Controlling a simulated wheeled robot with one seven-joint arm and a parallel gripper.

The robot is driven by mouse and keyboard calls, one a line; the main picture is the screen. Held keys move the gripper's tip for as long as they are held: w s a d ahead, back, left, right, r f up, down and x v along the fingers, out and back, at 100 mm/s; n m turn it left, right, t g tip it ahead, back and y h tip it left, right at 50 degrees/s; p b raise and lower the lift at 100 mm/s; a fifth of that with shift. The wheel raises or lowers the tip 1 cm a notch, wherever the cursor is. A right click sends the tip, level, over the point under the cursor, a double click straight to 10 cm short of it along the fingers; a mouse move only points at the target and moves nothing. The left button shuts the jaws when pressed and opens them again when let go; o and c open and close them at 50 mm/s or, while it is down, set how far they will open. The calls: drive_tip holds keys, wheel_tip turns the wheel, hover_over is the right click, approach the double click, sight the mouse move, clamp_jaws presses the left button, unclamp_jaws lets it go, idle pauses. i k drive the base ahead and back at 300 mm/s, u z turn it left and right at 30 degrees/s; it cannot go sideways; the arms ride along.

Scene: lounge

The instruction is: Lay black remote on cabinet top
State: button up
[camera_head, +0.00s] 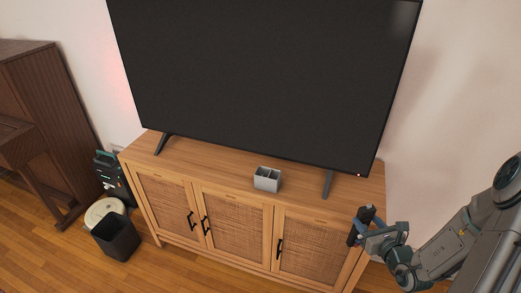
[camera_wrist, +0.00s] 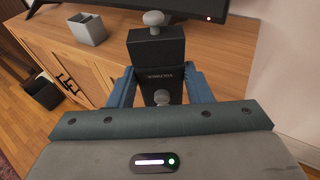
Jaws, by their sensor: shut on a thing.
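The black remote (camera_wrist: 157,48) is a dark block with a rounded grey knob on top and another lower down. My gripper (camera_wrist: 160,85) is shut on it, with a blue finger on each side. In the head view the remote (camera_head: 353,236) is upright in my gripper (camera_head: 363,232), at the right front corner of the cabinet. The wooden cabinet top (camera_head: 215,160) lies behind it. I cannot tell the exact height of the remote over the top.
A black television (camera_head: 265,75) stands on the cabinet on two feet. A grey divided holder (camera_head: 267,179) sits near the middle front edge, also in the wrist view (camera_wrist: 87,29). The cabinet top right of the television's right foot is bare. A black bin (camera_head: 116,236) stands on the floor at left.

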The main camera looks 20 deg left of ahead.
sight(206, 170)
drive_tip(key=z, duration=2.2)
drive_tip(key=k, duration=1.4)
drive_tip(key=u, duration=2.35)
drive_tip(key=i, duration=0.5)
drive_tip(key=z, duration=0.1)
